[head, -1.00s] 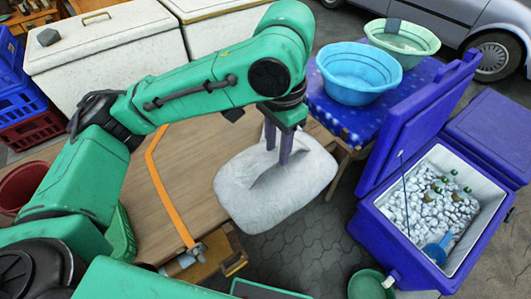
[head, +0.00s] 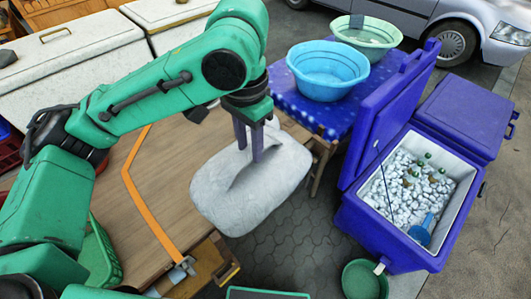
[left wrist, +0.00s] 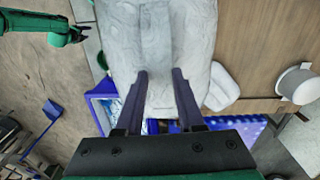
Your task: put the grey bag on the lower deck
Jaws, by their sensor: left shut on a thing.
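The grey bag (head: 215,190) is a pale, plump sack hanging from my left gripper (head: 250,158). The gripper points down and is shut on the bag's pinched-up top. In the left wrist view the bag (left wrist: 160,40) runs up from between the two dark fingers (left wrist: 160,85). In the head view the bag is in front of the right end of a brown wooden deck (head: 165,190) with an orange strap (head: 145,205). I cannot tell whether this is the lower deck. A green arm end, seemingly my right gripper (left wrist: 72,35), shows small in the left wrist view; its jaws are unclear.
An open blue cooler (head: 345,225) of ice and bottles stands right of the bag. A blue basin (head: 327,72) and a green basin (head: 385,30) sit on a blue-clothed table (head: 290,100) behind. A green tub (head: 365,280) is on the paving. White chests (head: 80,65) stand at the back left.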

